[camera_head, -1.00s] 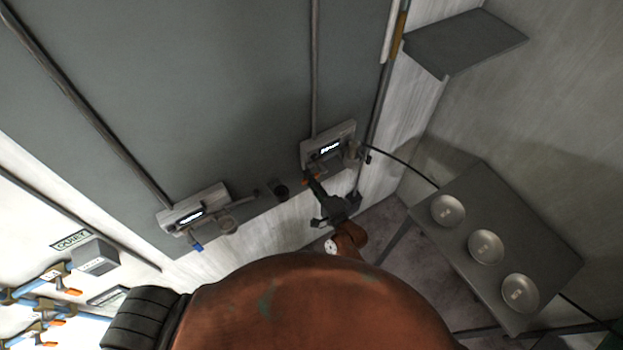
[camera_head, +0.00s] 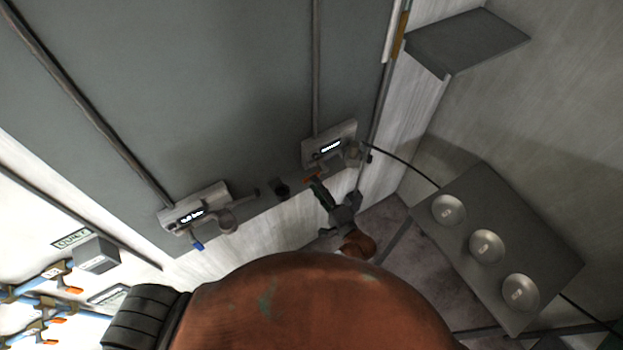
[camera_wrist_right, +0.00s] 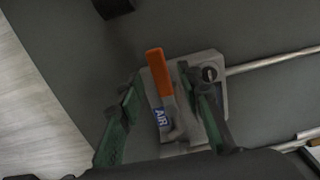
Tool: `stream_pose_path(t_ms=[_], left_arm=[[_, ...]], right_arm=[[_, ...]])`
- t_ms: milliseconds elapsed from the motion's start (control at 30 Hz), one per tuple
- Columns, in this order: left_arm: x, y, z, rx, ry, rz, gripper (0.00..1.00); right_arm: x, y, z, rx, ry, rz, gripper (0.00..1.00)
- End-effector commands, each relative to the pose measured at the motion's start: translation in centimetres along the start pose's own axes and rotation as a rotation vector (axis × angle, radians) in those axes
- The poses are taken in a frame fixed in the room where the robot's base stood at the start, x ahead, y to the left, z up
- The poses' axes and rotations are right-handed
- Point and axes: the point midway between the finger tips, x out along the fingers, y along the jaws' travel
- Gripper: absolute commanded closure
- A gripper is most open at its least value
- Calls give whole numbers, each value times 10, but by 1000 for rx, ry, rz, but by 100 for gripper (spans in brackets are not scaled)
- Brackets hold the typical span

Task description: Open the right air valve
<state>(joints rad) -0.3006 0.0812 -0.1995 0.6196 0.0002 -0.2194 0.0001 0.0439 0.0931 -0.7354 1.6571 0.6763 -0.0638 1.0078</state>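The right air valve is an orange handle (camera_wrist_right: 158,75) with a blue AIR label, on a grey valve unit (camera_wrist_right: 212,90) in the right wrist view. In the head view, the orange handle (camera_head: 312,177) hangs below the right wall unit (camera_head: 331,146). My right gripper (camera_wrist_right: 160,80) is open, with one green finger on each side of the handle. I see a gap left of the handle; contact on the right side is unclear. In the head view my right gripper (camera_head: 318,187) is just below that unit. My left gripper is not in view.
A dark knob (camera_head: 279,188) sits between the units. A thin hose runs toward the table.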

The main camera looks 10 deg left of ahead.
Motion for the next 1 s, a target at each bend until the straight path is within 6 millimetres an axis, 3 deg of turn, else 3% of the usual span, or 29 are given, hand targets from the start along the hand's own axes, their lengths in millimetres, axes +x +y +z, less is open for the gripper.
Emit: stream_pose_path(t_ms=[200, 400, 1000], left_arm=[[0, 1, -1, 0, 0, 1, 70], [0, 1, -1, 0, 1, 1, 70], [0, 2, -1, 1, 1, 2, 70]], right_arm=[[-47, 1, 0, 0, 0, 2, 67], [-73, 0, 0, 0, 1, 0, 67], [-79, 0, 0, 0, 0, -1, 67]])
